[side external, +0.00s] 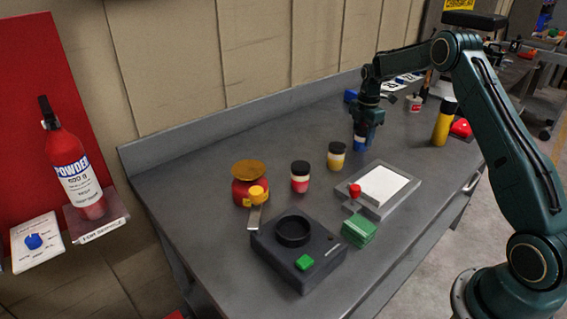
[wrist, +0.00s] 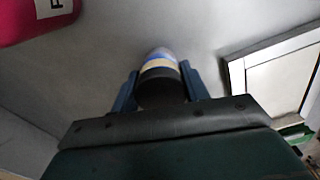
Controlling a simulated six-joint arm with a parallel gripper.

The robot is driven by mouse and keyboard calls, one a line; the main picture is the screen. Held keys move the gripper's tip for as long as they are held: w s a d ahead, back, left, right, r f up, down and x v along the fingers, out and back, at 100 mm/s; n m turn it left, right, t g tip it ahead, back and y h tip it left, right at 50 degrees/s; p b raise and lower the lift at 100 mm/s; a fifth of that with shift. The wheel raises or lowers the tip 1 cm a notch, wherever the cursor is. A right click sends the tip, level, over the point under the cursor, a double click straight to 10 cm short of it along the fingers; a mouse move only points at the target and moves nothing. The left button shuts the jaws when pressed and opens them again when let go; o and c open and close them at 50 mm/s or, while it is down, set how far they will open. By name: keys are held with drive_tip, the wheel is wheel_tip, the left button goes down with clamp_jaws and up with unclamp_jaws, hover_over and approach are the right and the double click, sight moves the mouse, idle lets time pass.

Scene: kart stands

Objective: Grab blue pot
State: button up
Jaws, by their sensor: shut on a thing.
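The blue pot (side external: 361,138) is on the grey table towards the back, right of the yellow pot. In the side view its upper part is hidden by my gripper (side external: 367,121), which points down over it. In the wrist view the pot (wrist: 160,62) sits between the two blue-grey fingers of my gripper (wrist: 160,82), with its dark lid nearest the camera and a pale band and blue band beyond. The fingers are shut on it. I cannot tell whether its base touches the table.
A yellow pot (side external: 336,156) and a red pot (side external: 300,177) stand to the left. A tray with a white panel (side external: 382,186) lies in front. A black device (side external: 297,249) with a round well, a green block (side external: 359,230) and a yellow bottle (side external: 444,124) are also on the table.

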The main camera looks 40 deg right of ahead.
sight(364, 129)
drive_tip(key=shift+r, duration=0.1)
wheel_tip(364, 129, up, 20)
idle(0.7)
idle(0.5)
